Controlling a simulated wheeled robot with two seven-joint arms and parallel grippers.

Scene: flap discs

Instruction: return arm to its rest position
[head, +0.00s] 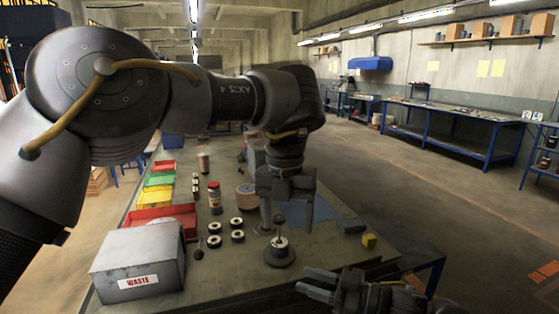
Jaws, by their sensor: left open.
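My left gripper (287,224) hangs over the bench, pointing down. Its two fingers are apart, with nothing visible between them. Just below and behind the fingers' gap, a dark round stand (281,258) with an upright post and a pale centre sits on the bench; whether a finger touches it I cannot tell. Several black flap discs (237,236) with white centres lie flat to the left of the gripper. My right gripper (304,280) is low at the bottom, near the bench's front edge, its fingers apart and empty.
A grey waste box (138,268) stands front left. Red, yellow and green bins (159,181) line the left side. A jar (215,198) and a brown roll (246,196) stand behind the discs. A yellow block (369,240) and a grey-blue block (351,226) lie to the right.

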